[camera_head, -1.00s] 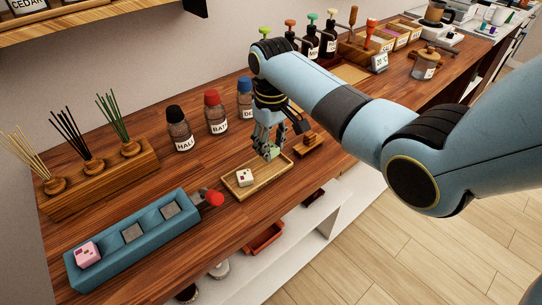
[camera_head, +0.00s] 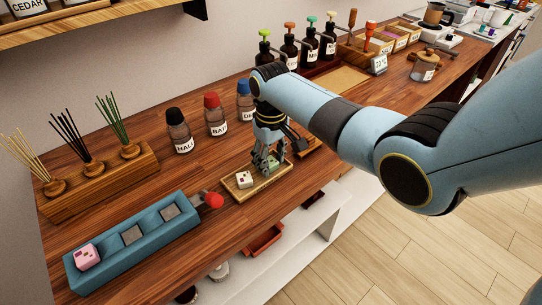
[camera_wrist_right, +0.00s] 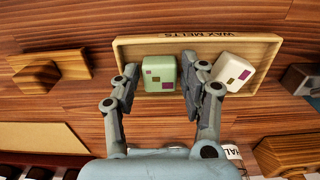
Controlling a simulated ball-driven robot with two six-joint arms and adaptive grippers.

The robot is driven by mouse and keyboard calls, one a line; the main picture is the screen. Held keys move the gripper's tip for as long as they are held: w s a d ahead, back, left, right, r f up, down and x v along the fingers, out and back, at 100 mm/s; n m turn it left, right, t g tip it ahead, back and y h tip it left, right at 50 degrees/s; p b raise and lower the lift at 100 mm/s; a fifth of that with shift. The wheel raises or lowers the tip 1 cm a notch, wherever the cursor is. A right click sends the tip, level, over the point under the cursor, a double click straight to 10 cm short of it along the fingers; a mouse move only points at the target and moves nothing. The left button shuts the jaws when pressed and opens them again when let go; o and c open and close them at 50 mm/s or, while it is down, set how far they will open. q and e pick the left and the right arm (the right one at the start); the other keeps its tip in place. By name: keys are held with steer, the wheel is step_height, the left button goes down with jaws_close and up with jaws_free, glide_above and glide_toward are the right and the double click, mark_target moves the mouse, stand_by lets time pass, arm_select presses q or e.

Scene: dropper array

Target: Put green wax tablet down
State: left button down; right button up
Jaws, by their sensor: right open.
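The green wax tablet (camera_wrist_right: 160,73) sits in the wooden tray marked "WAX MELTS" (camera_wrist_right: 125,50), left of a white tablet (camera_wrist_right: 232,74). My right gripper (camera_wrist_right: 160,80) is open, with one finger on each side of the green tablet. A gap shows at its left side; the right finger is close to it, and I cannot tell if they touch. In the head view the gripper (camera_head: 266,168) reaches down into the tray (camera_head: 243,198) and partly hides the green tablet. The white tablet (camera_head: 244,180) lies at the tray's left end. My left gripper is not in view.
A blue mould block (camera_head: 105,272) with a pink tablet (camera_head: 87,256) and a red knob (camera_head: 214,200) lies left of the tray. Labelled jars (camera_head: 216,115) stand behind. A small wooden block (camera_wrist_right: 45,72) is beside the tray. The counter's front edge is close.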

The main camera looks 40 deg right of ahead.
mark_target(271, 162)
step_height(271, 162, up, 12)
stand_by(0.5)
steer(key=shift+r, duration=0.1)
